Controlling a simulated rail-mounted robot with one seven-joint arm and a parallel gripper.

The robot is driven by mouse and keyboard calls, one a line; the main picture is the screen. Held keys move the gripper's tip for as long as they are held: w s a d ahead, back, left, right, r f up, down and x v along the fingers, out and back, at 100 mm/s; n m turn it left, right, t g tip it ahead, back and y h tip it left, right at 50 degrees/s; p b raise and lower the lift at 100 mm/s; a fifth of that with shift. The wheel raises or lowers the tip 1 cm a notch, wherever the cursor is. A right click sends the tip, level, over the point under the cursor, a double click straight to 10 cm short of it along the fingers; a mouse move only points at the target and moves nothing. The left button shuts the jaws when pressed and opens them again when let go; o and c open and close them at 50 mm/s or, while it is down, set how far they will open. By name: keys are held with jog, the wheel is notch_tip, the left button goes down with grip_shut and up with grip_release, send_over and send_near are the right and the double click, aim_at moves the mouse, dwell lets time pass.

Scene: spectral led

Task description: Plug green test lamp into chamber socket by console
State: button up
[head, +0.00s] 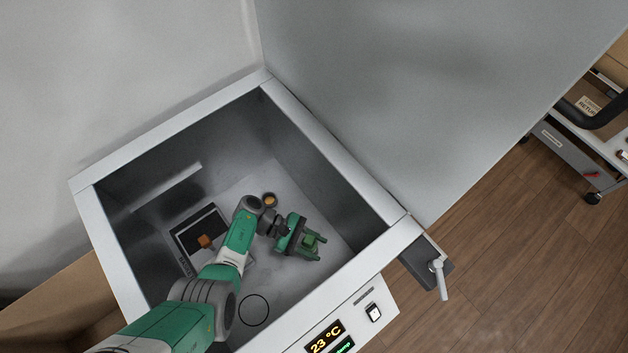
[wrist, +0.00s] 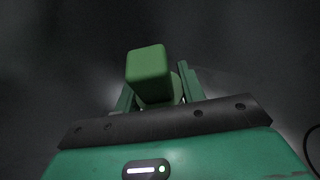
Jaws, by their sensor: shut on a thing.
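The green test lamp (head: 310,241) is a small green block between the fingers of my gripper (head: 316,250), inside the open chamber (head: 290,282). In the wrist view the lamp (wrist: 148,72) stands up from between the two green fingers of my gripper (wrist: 158,90), which is shut on it. A small round dark fitting with an orange top (head: 269,199) is on the chamber floor, up and left of the gripper. I cannot tell whether it is the socket. The lamp's lower end is hidden.
A thin black ring (head: 254,310) shows near the front wall. The console display (head: 326,337) reads 23 °C. The chamber's pale rim (head: 366,253) surrounds the gripper; the large door (head: 420,90) stands open.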

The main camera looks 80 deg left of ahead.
aim_at(316, 250)
jog(key=shift+f, duration=0.2)
jog(key=shift+f+b, duration=1.3)
jog(key=shift+b, duration=0.1)
dwell(0.3)
jog(key=shift+f, duration=0.3)
jog(key=shift+r, duration=0.1)
jog(key=o, duration=1.1)
jog(key=v, duration=0.8)
jog(key=shift+p, duration=0.3)
